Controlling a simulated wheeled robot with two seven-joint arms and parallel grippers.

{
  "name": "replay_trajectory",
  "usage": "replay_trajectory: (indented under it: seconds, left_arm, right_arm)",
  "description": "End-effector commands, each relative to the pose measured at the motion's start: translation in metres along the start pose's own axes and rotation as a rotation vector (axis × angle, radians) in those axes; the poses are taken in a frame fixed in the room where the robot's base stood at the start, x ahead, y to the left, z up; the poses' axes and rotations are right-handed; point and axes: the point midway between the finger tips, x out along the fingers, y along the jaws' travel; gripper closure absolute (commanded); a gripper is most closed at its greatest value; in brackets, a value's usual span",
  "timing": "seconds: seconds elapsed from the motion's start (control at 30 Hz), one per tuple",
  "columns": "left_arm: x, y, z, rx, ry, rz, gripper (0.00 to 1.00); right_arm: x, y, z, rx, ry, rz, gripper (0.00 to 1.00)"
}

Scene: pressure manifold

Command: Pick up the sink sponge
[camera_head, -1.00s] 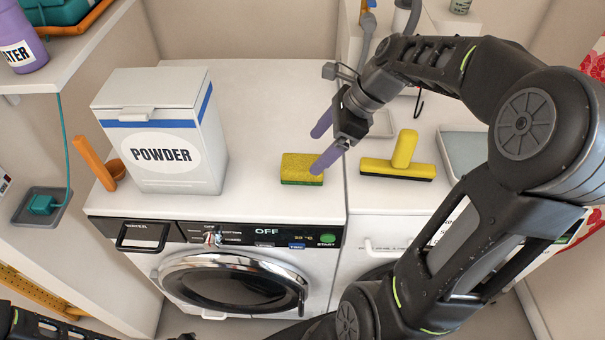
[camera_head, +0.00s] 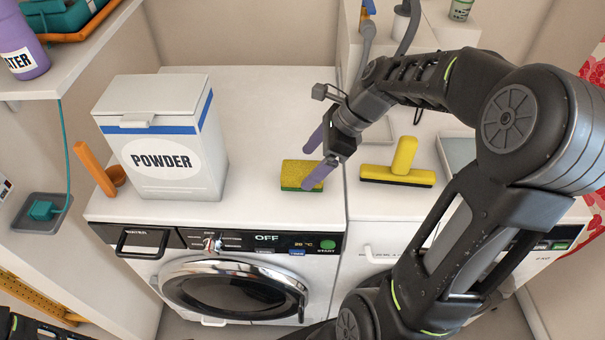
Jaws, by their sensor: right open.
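The sink sponge (camera_head: 297,174), yellow on top with a green underside, lies flat on the white top of the washing machine near its front right edge. My right gripper (camera_head: 316,161) is open, with its two purple fingers pointing left and down over the sponge. The nearer finger covers the sponge's right end in this view. The farther finger is just behind the sponge. I cannot tell whether either finger touches it. At the bottom left corner a dark part of my left arm shows, but its gripper is not in view.
A white POWDER box (camera_head: 163,140) and an orange scoop (camera_head: 98,171) stand left of the sponge. A yellow squeegee (camera_head: 400,165) lies to the right on the neighbouring white top. The washing machine (camera_head: 265,105) has free room behind the sponge.

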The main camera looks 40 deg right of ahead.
Motion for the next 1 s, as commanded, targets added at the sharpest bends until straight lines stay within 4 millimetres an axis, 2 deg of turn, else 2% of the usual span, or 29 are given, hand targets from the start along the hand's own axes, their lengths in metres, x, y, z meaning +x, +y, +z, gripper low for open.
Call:
replay_trajectory:
  seconds: [0.2,0.3,0.9,1.0]
  left_arm:
    - [0.000,0.000,0.000,0.000,0.000,0.000,1.00]
    - [0.000,0.000,0.000,0.000,0.000,0.000,1.00]
    - [0.000,0.000,0.000,0.000,0.000,0.000,1.00]
    - [0.000,0.000,0.000,0.000,0.000,0.000,1.00]
  right_arm:
    - [0.033,0.000,-0.001,0.001,0.000,0.004,0.17]
    - [0.041,0.000,-0.001,0.001,0.001,0.003,0.17]
    - [0.042,-0.001,-0.001,0.001,0.001,0.000,0.17]
    - [0.042,-0.001,-0.001,0.001,0.001,0.000,0.24]
